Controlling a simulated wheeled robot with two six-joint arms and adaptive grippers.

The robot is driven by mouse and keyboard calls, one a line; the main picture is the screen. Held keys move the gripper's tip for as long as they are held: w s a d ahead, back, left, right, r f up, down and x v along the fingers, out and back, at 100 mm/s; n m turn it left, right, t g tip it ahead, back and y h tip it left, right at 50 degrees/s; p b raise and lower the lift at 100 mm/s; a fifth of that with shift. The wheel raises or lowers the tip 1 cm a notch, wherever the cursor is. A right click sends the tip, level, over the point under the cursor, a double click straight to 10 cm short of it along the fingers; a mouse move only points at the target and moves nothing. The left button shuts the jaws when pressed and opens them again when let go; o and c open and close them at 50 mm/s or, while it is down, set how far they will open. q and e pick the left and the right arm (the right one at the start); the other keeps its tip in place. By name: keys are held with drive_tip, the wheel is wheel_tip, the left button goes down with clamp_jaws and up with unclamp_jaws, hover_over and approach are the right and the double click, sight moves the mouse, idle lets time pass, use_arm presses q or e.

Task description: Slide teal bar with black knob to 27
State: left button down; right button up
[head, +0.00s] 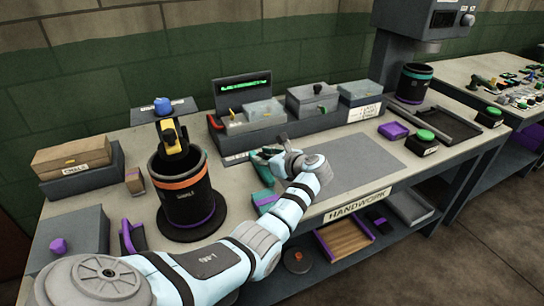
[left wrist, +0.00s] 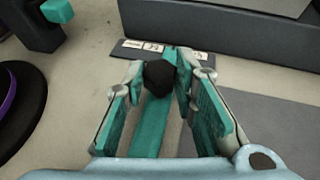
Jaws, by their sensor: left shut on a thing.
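In the left wrist view a teal bar (left wrist: 152,128) runs between my fingers toward a black faceted knob (left wrist: 160,75). My left gripper (left wrist: 160,70) is shut on the knob, with one teal-padded finger on each side. A dark scale strip with white number labels (left wrist: 142,46) lies just beyond the knob; its numbers are too small to read surely. In the head view my left gripper (head: 264,157) is low over the table beside the strip, and hides the knob. My right gripper is not in view.
A black pot with an orange band (head: 184,190) stands left of my arm. A grey rack with boxes (head: 270,125) stands behind the gripper. A grey mat (head: 362,160) lies to the right, with clear room. A black tray (head: 445,126) is farther right.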

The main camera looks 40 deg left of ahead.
use_arm(q)
drive_tip(key=shift+w, duration=0.1)
drive_tip(key=c, duration=1.3)
unclamp_jaws()
drive_tip(key=v, duration=1.2)
